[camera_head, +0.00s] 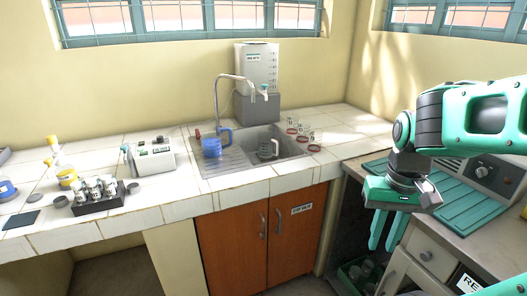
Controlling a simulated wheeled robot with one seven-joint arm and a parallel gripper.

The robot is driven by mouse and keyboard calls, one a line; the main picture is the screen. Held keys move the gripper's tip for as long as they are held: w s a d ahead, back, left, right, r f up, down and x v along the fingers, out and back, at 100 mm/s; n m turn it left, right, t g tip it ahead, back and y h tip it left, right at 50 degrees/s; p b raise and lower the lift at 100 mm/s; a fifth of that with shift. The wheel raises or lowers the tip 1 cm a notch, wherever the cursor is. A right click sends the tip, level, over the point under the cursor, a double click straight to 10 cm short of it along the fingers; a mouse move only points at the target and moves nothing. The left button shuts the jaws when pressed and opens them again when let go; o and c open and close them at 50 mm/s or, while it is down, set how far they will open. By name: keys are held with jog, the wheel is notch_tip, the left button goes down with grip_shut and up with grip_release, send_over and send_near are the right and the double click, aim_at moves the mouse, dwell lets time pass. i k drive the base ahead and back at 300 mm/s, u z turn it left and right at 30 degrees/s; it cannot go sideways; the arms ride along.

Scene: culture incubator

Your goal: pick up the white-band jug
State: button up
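Two jugs show at the sink (291,148). A blue jug (211,147) with a handle on its right stands on the ribbed drainboard left of the basin. A greyish, see-through jug (267,150) stands inside the basin, partly against its wall. I cannot clearly make out a white band on either one. My gripper (387,236) hangs at the right, fingers down, in front of the right counter and well away from both jugs. Its two teal fingers are apart with nothing between them.
A tall tap (218,100) arches over the sink, with a water container (258,68) behind. Several small red-based vessels (303,137) stand right of the basin. A tube rack (97,195) and a white device (152,158) sit on the left counter. A teal mat (466,208) lies at right.

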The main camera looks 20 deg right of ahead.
aim_at(266, 141)
jog(key=u, duration=0.05)
jog(key=i, duration=1)
jog(key=z, duration=0.05)
